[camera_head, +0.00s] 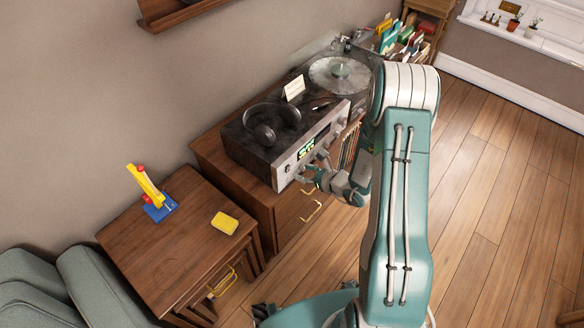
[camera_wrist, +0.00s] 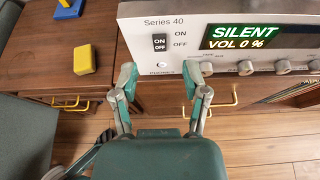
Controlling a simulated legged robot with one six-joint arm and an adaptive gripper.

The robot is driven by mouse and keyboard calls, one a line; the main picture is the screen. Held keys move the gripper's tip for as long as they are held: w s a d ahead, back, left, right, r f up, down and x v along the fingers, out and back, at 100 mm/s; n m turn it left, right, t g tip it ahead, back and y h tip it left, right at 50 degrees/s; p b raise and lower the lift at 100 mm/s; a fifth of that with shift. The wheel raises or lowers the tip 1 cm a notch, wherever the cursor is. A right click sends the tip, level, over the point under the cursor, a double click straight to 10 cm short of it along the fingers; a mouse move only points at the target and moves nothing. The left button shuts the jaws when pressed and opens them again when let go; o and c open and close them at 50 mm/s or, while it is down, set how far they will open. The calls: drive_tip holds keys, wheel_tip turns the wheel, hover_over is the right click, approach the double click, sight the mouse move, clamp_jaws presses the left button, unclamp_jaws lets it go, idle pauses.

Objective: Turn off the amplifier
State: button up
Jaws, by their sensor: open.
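The amplifier (camera_head: 305,150) is a dark box with a silver front panel, standing on a wooden cabinet. In the wrist view its front panel (camera_wrist: 190,62) reads "Series 40". A small black-and-white rocker switch (camera_wrist: 160,43) sits at the panel's left, beside the labels ON and OFF. The lit green display (camera_wrist: 243,37) reads "SILENT" and "VOL 0 %". My gripper (camera_wrist: 164,78) is open and empty, its fingertips apart just below the switch in the picture. In the head view my gripper (camera_head: 315,175) is by the panel's lower front; contact cannot be told.
Headphones (camera_head: 270,123) and a white card (camera_head: 294,88) are on top of the amplifier. A turntable (camera_head: 340,75) stands behind it. A side table (camera_head: 165,250) at left holds a yellow block (camera_head: 224,223) and a yellow-blue object (camera_head: 150,190). Open wooden floor (camera_head: 500,220) lies at right.

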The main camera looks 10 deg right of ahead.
sight(288, 167)
drive_tip(key=x, duration=0.5)
drive_tip(key=shift+w+a, duration=0.2)
clamp_jaws()
